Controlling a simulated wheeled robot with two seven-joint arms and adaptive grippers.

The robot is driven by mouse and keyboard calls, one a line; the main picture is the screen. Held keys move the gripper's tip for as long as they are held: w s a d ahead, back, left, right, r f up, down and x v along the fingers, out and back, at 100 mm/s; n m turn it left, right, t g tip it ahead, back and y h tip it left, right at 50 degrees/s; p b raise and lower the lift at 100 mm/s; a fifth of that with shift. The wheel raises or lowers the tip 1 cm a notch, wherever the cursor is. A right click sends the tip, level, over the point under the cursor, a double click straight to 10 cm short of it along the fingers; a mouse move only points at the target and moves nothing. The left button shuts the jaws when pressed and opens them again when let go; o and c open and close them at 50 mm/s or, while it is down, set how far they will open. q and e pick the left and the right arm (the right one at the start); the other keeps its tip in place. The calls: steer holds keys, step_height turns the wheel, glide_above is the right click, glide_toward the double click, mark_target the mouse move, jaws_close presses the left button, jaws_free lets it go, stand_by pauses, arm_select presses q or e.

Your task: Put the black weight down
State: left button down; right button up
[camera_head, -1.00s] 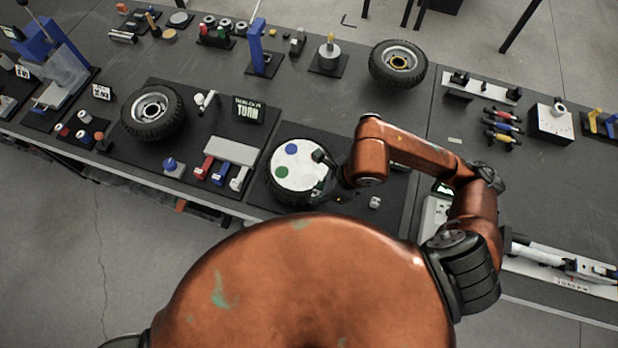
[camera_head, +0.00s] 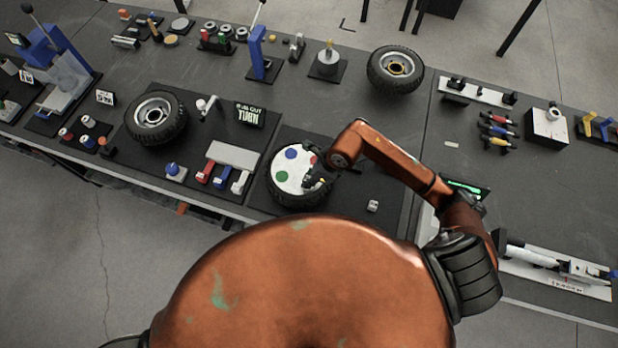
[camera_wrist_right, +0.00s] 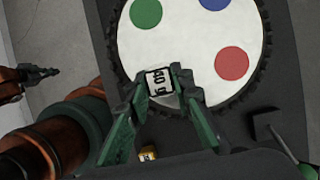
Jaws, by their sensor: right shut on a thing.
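The black weight (camera_wrist_right: 159,81) has a white label that seems to read "40 g". In the right wrist view it sits between the fingertips of my right gripper (camera_wrist_right: 161,88), which is shut on it. The gripper also shows in the head view (camera_head: 311,181), over the near right part of a white disc (camera_head: 289,179) set in a black tyre. The disc has green, blue and red spots; the weight is over its plain white part near the rim. I cannot tell whether the weight touches the disc. An orange arm with a dark gripper (camera_wrist_right: 38,73), likely my left, shows at the wrist view's left edge.
A small grey block (camera_head: 373,206) stands on the dark mat right of the disc. Left of it are red, blue and white blocks by a grey bar (camera_head: 234,154). A wheel (camera_head: 156,117) lies further left. The bench around the back of the disc's mat is mostly clear.

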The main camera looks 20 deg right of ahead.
steer(key=shift+f, duration=0.3)
steer(key=shift+f, duration=0.1)
steer(key=o, duration=1)
steer(key=b+v, duration=0.1)
steer(key=v, duration=1.1)
steer(key=shift+b, duration=0.3)
steer(key=shift+s, duration=0.1)
